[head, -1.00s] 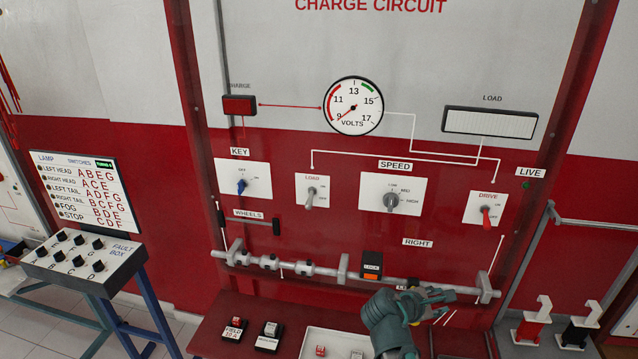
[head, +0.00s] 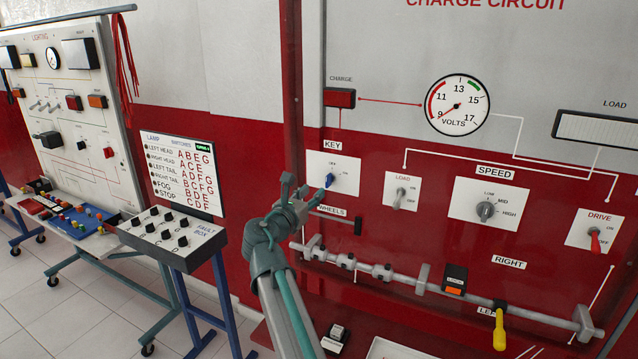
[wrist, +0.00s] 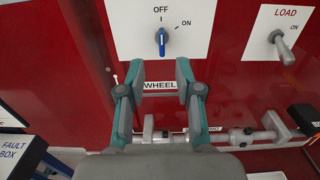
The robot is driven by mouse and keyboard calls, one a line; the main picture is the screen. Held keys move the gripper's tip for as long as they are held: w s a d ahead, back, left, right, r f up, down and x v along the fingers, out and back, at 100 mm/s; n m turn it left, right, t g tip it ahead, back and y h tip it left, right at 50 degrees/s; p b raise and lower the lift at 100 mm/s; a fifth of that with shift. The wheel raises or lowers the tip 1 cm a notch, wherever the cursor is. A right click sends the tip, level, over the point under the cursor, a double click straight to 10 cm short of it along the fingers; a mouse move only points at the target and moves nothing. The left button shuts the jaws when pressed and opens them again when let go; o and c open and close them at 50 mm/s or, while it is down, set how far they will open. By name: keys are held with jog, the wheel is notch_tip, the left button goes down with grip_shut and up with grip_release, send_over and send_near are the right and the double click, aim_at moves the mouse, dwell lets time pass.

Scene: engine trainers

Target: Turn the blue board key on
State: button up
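The blue board key (head: 329,180) is a small blue lever on a round grey base, on a white plate under the KEY label. In the wrist view the blue key (wrist: 162,40) stands upright, pointing at the OFF mark; the ON mark is up and to its right. My gripper (head: 303,190) is in front of the board, just left of and below the key in the head view. In the wrist view my gripper (wrist: 160,71) is open and empty, its two fingers apart just below the key, not touching it.
The LOAD toggle (head: 402,196) is on the plate to the right of the key. The WHEELS label (head: 332,210) and the grey horizontal shaft (head: 400,277) lie below. The fault box (head: 172,236) stands to the left. A yellow handle (head: 499,330) hangs at the lower right.

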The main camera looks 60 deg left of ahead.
aim_at(326, 181)
jog(key=p+x, duration=0.2)
jog(key=x, duration=0.8)
jog(key=shift+w+p, duration=0.1)
jog(key=shift+p, duration=0.25)
grip_shut()
